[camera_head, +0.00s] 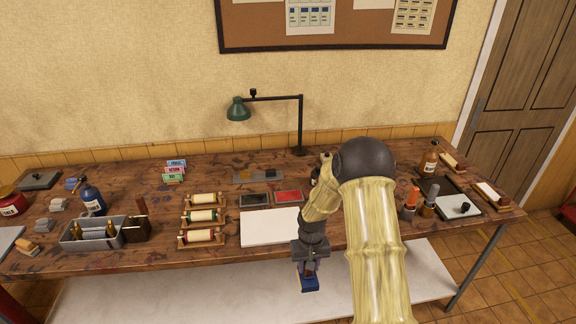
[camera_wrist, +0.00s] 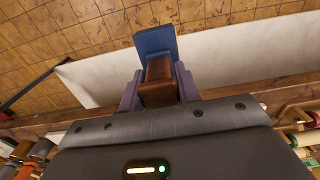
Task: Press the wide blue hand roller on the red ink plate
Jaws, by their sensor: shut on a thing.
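My gripper (camera_head: 309,268) is shut on the brown wooden grip of the wide blue hand roller (camera_head: 309,285), in front of the table's front edge and over the pale lower shelf. In the wrist view the brown grip sits between the fingers of my gripper (camera_wrist: 158,90), with the blue part of the roller (camera_wrist: 156,42) beyond it. The roller's underside is hidden. The red ink plate (camera_head: 289,196) lies flat on the table, behind the white sheet and well apart from the roller.
A dark ink plate (camera_head: 254,200) lies left of the red one. The white sheet (camera_head: 268,228) lies nearer the front edge. Rollers on wooden stands (camera_head: 202,217) are to its left. A green lamp (camera_head: 238,110) stands behind.

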